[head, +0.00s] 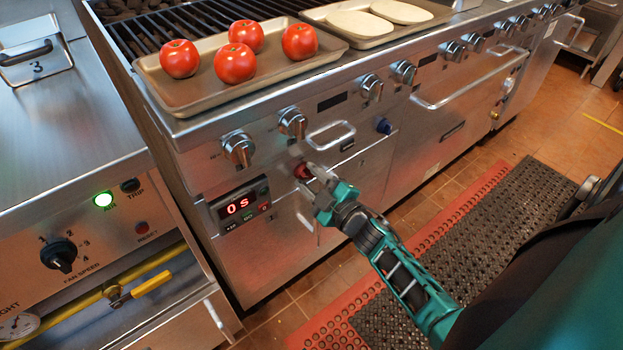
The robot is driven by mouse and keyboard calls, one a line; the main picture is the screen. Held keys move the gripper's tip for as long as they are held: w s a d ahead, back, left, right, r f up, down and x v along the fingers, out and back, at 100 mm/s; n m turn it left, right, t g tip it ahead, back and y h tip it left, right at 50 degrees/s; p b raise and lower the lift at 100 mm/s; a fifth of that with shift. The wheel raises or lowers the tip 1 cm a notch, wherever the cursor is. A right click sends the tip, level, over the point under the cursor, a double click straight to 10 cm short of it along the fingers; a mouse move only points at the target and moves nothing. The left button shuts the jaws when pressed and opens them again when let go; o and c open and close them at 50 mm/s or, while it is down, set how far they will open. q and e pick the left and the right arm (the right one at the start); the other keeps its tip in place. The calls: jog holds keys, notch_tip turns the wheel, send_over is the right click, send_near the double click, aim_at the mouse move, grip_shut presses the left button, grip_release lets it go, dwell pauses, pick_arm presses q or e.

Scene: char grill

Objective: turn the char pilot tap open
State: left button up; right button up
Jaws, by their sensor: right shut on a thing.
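A small red tap knob (301,171) sits on the front panel of the grill (222,179), below the silver control knobs and just right of the red timer display. I take it to be the char pilot tap; no label on it can be read. My right gripper (312,174) reaches in from the lower right and is shut on the red knob, its fingers covering part of it. Whether the tap is open or shut cannot be told from this view. My left gripper is not in view.
Silver knobs (292,123) and a bar handle (330,134) stand out above the gripper. A blue knob (384,126) is to its right. A tray (190,105) with several tomatoes rests on the grill top. A black mat (480,225) covers floor at the right.

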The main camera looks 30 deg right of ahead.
jog(key=n, duration=0.2)
jog(key=n+b, duration=0.1)
jog(key=n, duration=0.2)
jog(key=n+b, duration=0.1)
jog(key=n, duration=0.2)
jog(key=shift+f, duration=0.25)
jog(key=shift+n, duration=0.3)
jog(key=o, duration=1)
jog(key=s+p, duration=0.1)
jog(key=s, duration=1.2)
jog(key=shift+d, duration=0.45)
jog(key=shift+w, duration=0.1)
